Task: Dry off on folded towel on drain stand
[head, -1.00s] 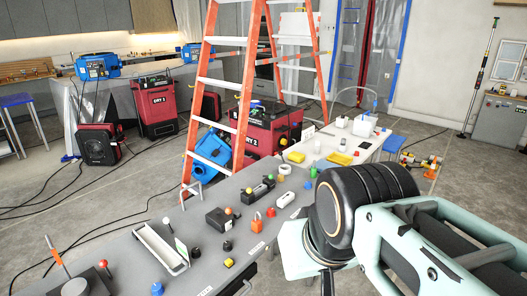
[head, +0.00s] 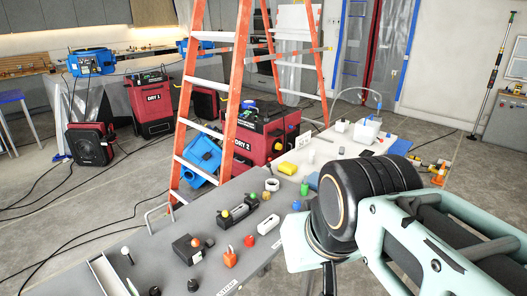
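My arm fills the lower right of the head view, with a black ribbed joint and pale green links. Its fingers do not show, so I cannot see whether my gripper is open or holds anything. A flat blue piece (head: 400,147), perhaps a cloth, lies at the far right end of the white table (head: 330,150). I cannot tell whether it is the folded towel. I cannot pick out the drain stand for certain; my arm hides part of the table.
An orange ladder (head: 235,90) and red dryer (head: 262,140) stand behind. Cables cross the left floor.

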